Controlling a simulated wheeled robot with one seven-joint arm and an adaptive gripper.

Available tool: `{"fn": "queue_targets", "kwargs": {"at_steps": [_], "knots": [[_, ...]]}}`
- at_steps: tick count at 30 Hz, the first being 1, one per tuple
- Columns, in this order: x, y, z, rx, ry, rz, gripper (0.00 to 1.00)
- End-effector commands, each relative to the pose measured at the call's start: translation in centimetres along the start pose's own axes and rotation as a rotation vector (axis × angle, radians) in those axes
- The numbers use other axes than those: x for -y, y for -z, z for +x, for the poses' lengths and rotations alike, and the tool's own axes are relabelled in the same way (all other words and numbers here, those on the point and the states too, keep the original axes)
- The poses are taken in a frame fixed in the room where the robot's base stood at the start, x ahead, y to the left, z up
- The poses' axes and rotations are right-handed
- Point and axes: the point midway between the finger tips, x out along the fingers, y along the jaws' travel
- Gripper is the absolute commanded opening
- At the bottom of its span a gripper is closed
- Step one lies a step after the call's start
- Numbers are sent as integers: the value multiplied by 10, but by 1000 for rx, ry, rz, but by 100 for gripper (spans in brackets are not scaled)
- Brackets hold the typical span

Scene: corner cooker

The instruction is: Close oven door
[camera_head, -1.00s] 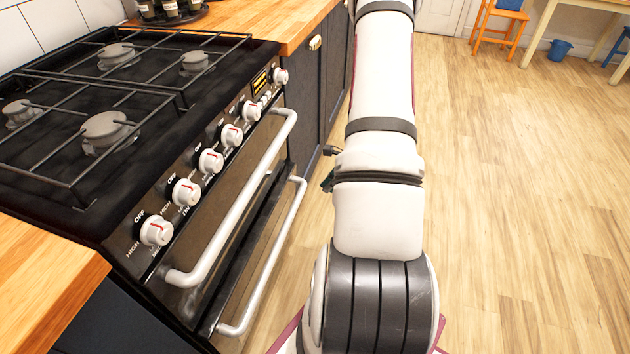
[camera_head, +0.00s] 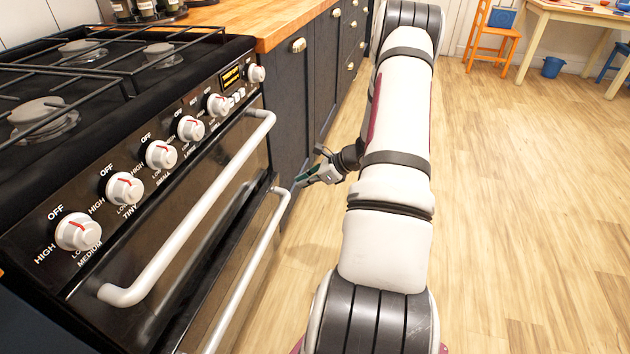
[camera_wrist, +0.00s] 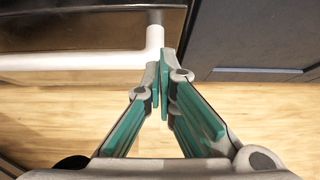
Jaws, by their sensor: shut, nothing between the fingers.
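The black oven (camera_head: 170,215) stands at the left with two long pale handles on its front. The upper handle (camera_head: 195,215) runs along the upper oven door. The lower handle (camera_head: 250,265) runs along the lower door, whose exact opening angle I cannot tell. My gripper (camera_head: 300,182) is shut and empty beside the far end of the lower handle. In the wrist view my fingertips (camera_wrist: 163,75) are together just by the end of a pale handle (camera_wrist: 75,62). I cannot tell whether they touch it.
Dark cabinets (camera_head: 303,95) with a wooden worktop (camera_head: 270,22) adjoin the oven's far side. White knobs (camera_head: 162,155) line the oven's front, below the hob. The wooden floor (camera_head: 510,200) is clear to the right. An orange chair (camera_head: 497,38) and a table stand far back.

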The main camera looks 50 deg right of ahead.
Motion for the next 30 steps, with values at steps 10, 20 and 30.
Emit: {"fn": "queue_targets", "kwargs": {"at_steps": [10,20,30], "knots": [[0,-22,44,0,-1,-3,0],[0,-28,49,-1,0,0,0],[-1,-41,61,0,-3,-4,0]]}}
